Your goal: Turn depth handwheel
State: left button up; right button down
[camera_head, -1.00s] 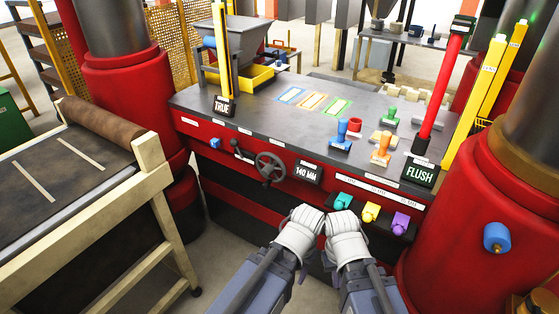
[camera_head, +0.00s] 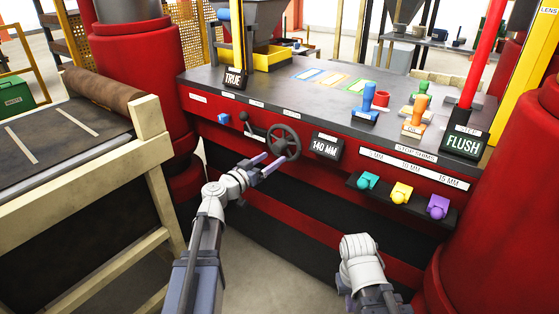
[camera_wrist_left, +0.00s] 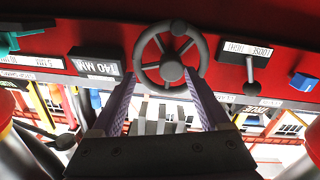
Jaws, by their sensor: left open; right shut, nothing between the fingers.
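The dark grey depth handwheel (camera_head: 284,141) with its knob is on the red front panel of the press, left of the 140 MM display (camera_head: 326,146). In the left wrist view the handwheel (camera_wrist_left: 172,72) stands upright just ahead of the purple fingers. My left gripper (camera_head: 274,163) is open, its fingers reaching to the lower part of the wheel. In the wrist view the fingers (camera_wrist_left: 163,82) lie on either side of the lower rim; I cannot tell if they touch it. My right gripper (camera_head: 359,246) is away from the panel, low and empty; its fingers are hidden.
A small lever (camera_head: 246,122) is just left of the wheel. Teal (camera_head: 367,181), yellow and purple knobs sit on a ledge to the right. A wood-framed table (camera_head: 150,122) stands close at left; a red column (camera_head: 495,215) is at right.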

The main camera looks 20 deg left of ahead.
aim_at(275, 151)
pick_arm(q)
jog(key=shift+t, duration=0.3)
jog(key=shift+w+a+x, duration=0.1)
jog(key=shift+a+x, duration=0.15)
jog(key=shift+x, duration=1)
jog(key=shift+w+a+x, duration=0.1)
jog(key=shift+a+x, duration=0.2)
jog(key=shift+x, duration=0.95)
jog(key=shift+w+a+x, duration=0.1)
jog(key=shift+a+x, duration=0.15)
jog(key=shift+x, duration=1)
jog(key=shift+c, duration=0.4)
grip_shut()
